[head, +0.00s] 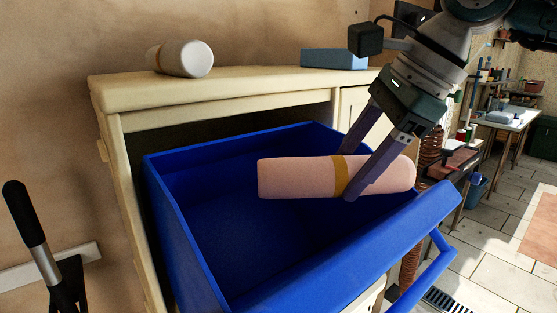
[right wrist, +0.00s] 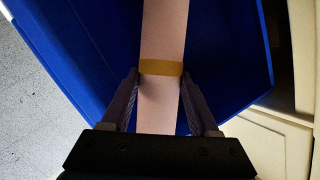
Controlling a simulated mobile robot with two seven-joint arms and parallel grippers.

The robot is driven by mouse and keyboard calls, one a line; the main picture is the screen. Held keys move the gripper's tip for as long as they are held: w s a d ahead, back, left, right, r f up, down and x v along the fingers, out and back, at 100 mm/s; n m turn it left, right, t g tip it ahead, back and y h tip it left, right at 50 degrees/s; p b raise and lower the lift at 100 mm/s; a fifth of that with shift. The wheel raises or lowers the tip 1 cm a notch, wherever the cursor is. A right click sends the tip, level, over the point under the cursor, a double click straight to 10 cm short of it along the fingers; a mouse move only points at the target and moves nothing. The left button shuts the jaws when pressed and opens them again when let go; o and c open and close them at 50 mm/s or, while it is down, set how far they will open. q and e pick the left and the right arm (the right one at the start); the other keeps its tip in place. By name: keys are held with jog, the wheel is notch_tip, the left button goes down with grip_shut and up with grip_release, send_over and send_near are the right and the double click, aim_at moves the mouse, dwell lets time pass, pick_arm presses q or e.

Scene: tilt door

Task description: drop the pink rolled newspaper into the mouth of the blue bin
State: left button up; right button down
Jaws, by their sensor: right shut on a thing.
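The pink rolled newspaper (head: 300,177) has a yellow band round its middle and lies level above the open mouth of the blue bin. My right gripper (head: 348,176) is shut on it near the band, and the right wrist view shows the roll (right wrist: 162,30) between the two fingers (right wrist: 163,100). The blue bin (head: 215,255) is tilted out of a cream cabinet, its mouth open and its inside looking empty where it shows. The right end of the roll reaches near the bin's right front rim. My left gripper is not in view.
The cream cabinet top (head: 240,82) carries a white and beige roll (head: 180,58) and a blue box (head: 335,59). A blue handle (head: 432,265) sticks out from the bin's front. A black-handled tool (head: 32,230) hangs at the left wall. Open tiled floor lies to the right.

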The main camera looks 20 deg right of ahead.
jog(key=shift+c, duration=0.3)
grip_release()
jog(key=b+v, duration=0.2)
jog(key=v, duration=0.8)
dwell(0.4)
